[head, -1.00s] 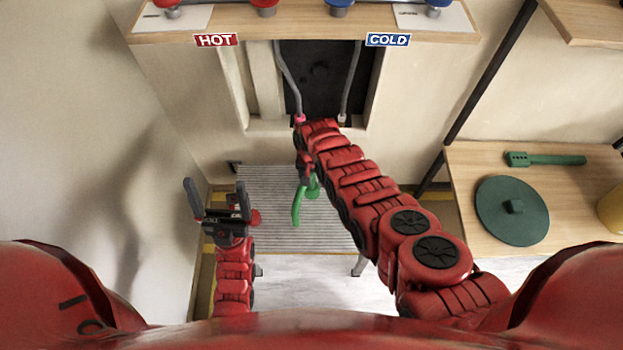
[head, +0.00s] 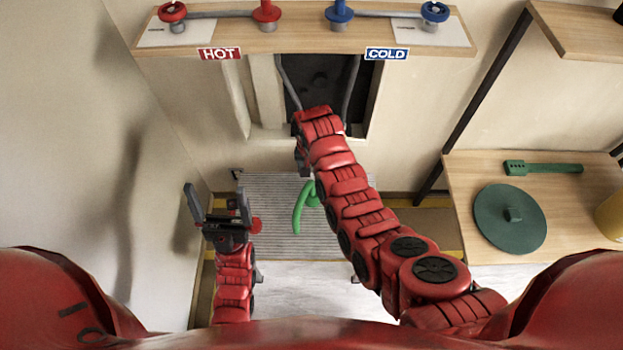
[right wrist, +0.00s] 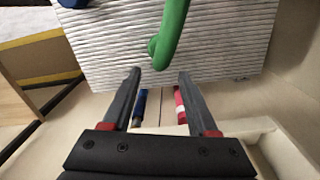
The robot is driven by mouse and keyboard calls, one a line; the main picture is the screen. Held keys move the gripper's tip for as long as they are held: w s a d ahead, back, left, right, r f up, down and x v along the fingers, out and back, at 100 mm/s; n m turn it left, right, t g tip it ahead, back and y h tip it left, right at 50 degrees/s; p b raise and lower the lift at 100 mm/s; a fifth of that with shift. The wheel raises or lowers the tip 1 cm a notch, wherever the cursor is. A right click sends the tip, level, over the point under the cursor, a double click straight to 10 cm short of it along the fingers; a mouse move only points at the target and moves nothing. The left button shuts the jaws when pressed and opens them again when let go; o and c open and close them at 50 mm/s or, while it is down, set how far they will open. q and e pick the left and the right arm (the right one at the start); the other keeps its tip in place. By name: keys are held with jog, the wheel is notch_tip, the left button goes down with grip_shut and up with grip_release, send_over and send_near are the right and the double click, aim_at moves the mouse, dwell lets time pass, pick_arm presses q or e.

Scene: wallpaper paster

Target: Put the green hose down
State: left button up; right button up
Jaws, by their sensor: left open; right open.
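The green hose (head: 300,206) lies on the grey ribbed platform (head: 268,226) in the head view, partly hidden behind my right arm. In the right wrist view the green hose (right wrist: 170,36) rests over the white ribbed surface, its end just beyond my fingertips. My right gripper (right wrist: 158,75) is open and empty, apart from the hose; in the head view it is mostly hidden by its own arm. My left gripper (head: 216,196) is open and empty, with its fingers pointing up, left of the platform.
A wooden shelf (head: 300,40) carries red and blue valves above HOT (head: 219,54) and COLD (head: 387,53) labels. Grey pipes run into a dark wall recess (head: 318,85). At right, a wooden table (head: 465,215) holds a green disc (head: 510,218) and a green tool (head: 543,168).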

jog(key=shift+r, duration=1.45)
